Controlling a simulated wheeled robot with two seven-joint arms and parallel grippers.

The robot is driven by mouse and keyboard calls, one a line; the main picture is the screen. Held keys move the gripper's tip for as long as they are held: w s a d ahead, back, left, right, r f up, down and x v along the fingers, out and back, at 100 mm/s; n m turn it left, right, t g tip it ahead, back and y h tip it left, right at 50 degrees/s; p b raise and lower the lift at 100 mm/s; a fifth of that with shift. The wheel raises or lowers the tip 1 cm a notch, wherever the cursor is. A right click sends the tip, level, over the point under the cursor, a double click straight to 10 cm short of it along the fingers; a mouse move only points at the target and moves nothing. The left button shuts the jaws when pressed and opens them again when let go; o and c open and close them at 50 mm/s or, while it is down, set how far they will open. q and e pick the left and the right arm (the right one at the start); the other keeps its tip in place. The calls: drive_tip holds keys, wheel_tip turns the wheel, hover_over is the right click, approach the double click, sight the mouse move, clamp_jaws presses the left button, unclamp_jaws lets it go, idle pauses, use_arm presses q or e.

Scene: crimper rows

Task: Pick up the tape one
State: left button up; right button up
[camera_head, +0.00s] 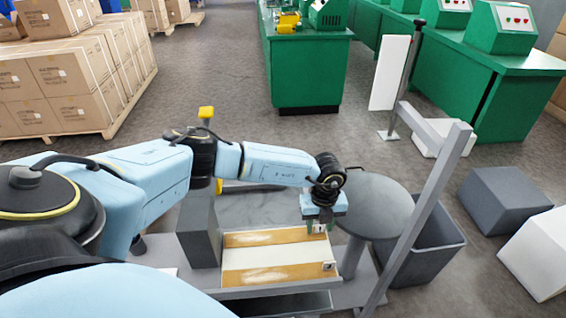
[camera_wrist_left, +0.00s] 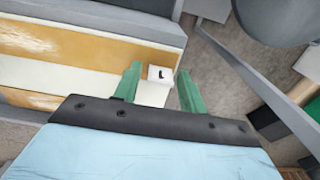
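A small white square piece with a black mark (camera_wrist_left: 160,74) lies at the end of an orange-brown strip on the tray; it also shows in the head view (camera_head: 319,229). A second similar piece (camera_head: 329,266) lies at the end of the nearer orange-brown strip (camera_head: 265,275). I cannot tell which item is the tape. My left gripper (camera_wrist_left: 160,76) has green fingers, spread apart and empty. In the left wrist view the first piece appears between the fingertips; I cannot tell the height above it. My right gripper is out of view.
The tray (camera_head: 265,293) sits on a grey workstation. A round grey disc (camera_head: 376,208) and a slanted grey post (camera_head: 425,205) stand to its right, with a dark bin (camera_head: 432,255) behind the post. Green benches (camera_head: 305,75) and stacked cartons (camera_head: 65,80) stand farther back.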

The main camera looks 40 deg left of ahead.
use_arm(q)
drive_tip(key=c, duration=0.7)
drive_tip(key=shift+r, duration=0.1)
